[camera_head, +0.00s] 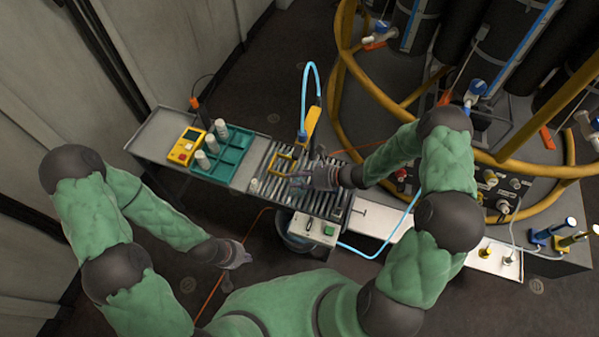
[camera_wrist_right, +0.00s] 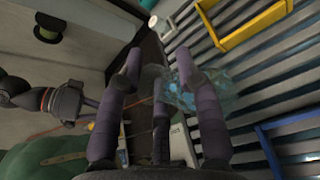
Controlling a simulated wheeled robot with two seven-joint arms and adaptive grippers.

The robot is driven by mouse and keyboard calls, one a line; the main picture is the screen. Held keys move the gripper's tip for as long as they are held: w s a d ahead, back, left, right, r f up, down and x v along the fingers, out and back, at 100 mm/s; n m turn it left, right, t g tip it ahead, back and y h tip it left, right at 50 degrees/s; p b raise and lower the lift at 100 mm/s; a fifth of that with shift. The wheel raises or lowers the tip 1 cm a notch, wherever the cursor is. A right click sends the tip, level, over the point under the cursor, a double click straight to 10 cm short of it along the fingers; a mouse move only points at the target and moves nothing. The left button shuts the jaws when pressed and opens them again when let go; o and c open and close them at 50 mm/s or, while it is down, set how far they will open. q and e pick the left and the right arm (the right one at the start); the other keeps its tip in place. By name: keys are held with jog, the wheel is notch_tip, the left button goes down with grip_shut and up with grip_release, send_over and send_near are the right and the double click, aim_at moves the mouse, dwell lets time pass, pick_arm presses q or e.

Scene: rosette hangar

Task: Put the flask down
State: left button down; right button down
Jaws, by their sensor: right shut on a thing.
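The flask (camera_wrist_right: 207,90) is clear with a bluish tint and hard to make out. In the right wrist view it shows at the fingers of my right gripper (camera_wrist_right: 160,72), which is shut on it. In the head view my right gripper (camera_head: 308,181) is over the slatted rack (camera_head: 279,192), with the flask a faint pale shape at its tips. I cannot tell whether the flask touches the slats. My left gripper (camera_head: 238,256) hangs empty in front of the bench, and its finger opening is too small to judge.
A teal tray (camera_head: 233,160) with several white cylinders and a yellow meter (camera_head: 185,147) stand left of the rack. A yellow handle with a blue hose (camera_head: 304,95) rises behind it. A grey box with a green button (camera_head: 314,229) is in front. Yellow rails (camera_head: 338,80) curve at right.

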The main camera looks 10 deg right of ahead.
jog(key=w+d, duration=0.1)
jog(key=w+d+f+b, duration=0.1)
jog(key=shift+w+f, duration=0.1)
jog(key=shift+w, duration=0.3)
jog(key=shift+f, duration=0.15)
jog(key=shift+f+b, duration=0.2)
jog(key=shift+b, duration=0.1)
jog(key=c, duration=0.8)
grip_release()
jog(key=shift+c, duration=0.2)
jog(key=shift+r, duration=0.25)
jog(key=p+v, duration=0.3)
jog(key=v, duration=0.9)
jog(key=shift+p, duration=0.35)
